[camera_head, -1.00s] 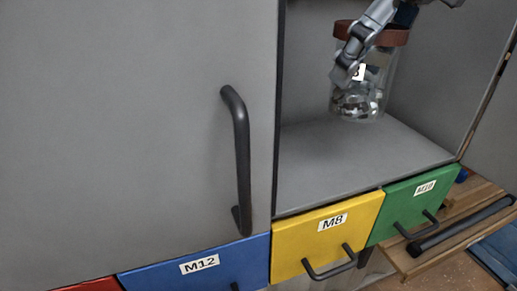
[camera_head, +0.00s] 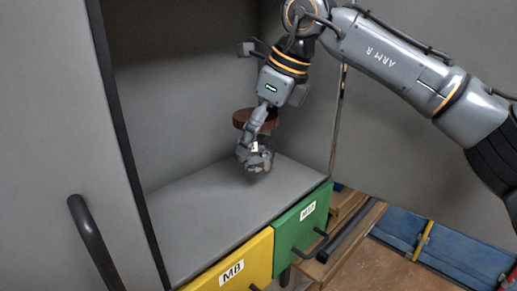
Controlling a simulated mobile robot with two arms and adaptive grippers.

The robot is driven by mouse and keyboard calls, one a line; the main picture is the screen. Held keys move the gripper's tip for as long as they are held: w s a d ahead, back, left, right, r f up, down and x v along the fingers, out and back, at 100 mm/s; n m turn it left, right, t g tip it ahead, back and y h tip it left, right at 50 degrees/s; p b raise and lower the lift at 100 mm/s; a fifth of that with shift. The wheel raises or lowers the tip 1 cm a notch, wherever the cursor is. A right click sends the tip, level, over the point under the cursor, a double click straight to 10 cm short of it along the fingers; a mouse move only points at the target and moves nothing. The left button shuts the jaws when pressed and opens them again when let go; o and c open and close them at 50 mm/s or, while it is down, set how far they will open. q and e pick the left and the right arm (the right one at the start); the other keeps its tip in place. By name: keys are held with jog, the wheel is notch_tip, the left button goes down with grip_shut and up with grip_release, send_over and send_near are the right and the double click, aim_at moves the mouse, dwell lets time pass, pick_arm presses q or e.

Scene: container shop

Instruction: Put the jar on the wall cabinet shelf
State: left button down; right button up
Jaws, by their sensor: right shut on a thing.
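The glass jar (camera_head: 262,160) has a brown lid and small metal pieces inside. My right gripper (camera_head: 250,145) is shut on it, reaching down from above in front of the cabinet opening. The fingers hide much of the jar. The jar is close over the grey wall cabinet shelf (camera_head: 205,220); I cannot tell whether its base touches the surface. My left gripper is not in the view.
A closed grey door with a dark handle (camera_head: 95,240) is at the left. Yellow M8 (camera_head: 215,275) and green (camera_head: 285,235) drawers are below the shelf. An open door panel (camera_head: 400,150) stands at the right. The shelf's left part is bare.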

aim_at(259, 157)
jog(key=shift+w+d+f, duration=0.25)
jog(key=shift+w+f, duration=0.45)
jog(key=shift+f, duration=0.05)
jog(key=shift+w+f+p, duration=0.15)
jog(key=shift+f+p, duration=0.2)
jog(key=shift+f, duration=1.4)
jog(key=shift+f, duration=0.1)
jog(key=o, duration=1.5)
jog(key=shift+f, duration=0.1)
jog(key=b+v, duration=0.1)
jog(key=v, duration=1.1)
